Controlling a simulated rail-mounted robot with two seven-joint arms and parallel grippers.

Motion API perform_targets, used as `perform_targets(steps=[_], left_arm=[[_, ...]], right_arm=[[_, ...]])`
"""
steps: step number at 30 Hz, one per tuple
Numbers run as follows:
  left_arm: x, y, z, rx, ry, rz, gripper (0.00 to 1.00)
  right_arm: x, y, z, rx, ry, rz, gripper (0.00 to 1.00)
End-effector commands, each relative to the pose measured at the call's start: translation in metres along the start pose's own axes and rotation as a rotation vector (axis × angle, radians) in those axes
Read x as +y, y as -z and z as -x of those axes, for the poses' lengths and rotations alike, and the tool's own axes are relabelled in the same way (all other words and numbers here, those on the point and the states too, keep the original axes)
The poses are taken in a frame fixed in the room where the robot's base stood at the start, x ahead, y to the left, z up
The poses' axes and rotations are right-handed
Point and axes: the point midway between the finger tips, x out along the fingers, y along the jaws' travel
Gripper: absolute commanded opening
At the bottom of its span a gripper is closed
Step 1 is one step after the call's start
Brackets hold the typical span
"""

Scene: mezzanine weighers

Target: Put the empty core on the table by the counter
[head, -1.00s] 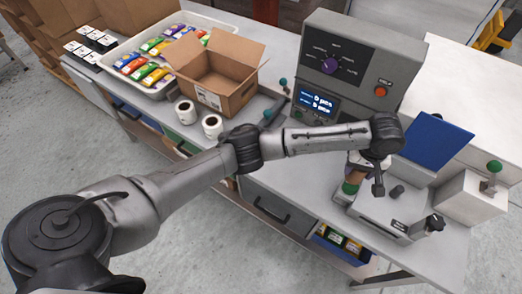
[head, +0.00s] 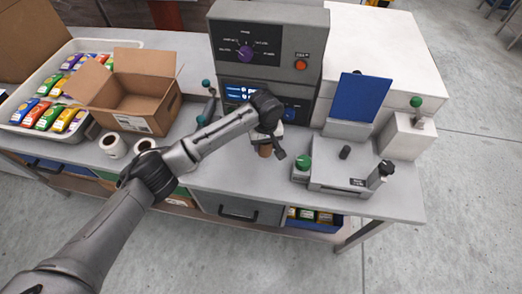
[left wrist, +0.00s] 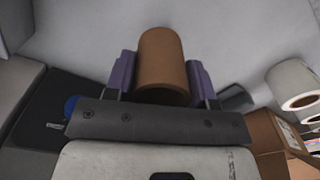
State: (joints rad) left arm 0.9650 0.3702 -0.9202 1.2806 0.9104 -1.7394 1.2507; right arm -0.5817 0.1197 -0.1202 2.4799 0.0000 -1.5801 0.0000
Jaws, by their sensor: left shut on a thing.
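The empty core (head: 265,150) is a short brown cardboard tube. My left gripper (head: 266,141) is shut on it, and the left wrist view shows the core (left wrist: 162,58) between two purple finger pads. The core is over the pale table (head: 232,178), in front of the grey counter (head: 265,62) with its blue display and left of the label device (head: 340,178). I cannot tell whether its lower end touches the table. My left arm hides part of the counter's base. My right gripper is in neither view.
Two white label rolls (head: 113,145) and an open cardboard box (head: 139,96) stand to the left. A white tray (head: 20,128) of colourful packets is farther left. The device's green knob (head: 304,162) is close right of the core. The table's front strip is clear.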

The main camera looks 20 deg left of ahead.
Motion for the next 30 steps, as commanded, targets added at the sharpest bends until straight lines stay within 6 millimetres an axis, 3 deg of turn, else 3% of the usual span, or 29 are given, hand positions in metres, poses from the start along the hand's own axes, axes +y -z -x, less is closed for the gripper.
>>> perform_targets(steps=[10, 18, 30], left_arm=[[-0.008, 0.009, -0.013, 0.000, 0.001, 0.000, 0.28], [-0.009, 0.009, -0.045, 0.000, 0.001, 0.001, 0.28], [-0.008, 0.009, -0.048, 0.000, 0.000, 0.001, 0.28]], right_arm=[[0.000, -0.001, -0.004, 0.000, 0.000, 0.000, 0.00], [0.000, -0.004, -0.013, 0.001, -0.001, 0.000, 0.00], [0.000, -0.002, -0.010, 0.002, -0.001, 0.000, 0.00]])
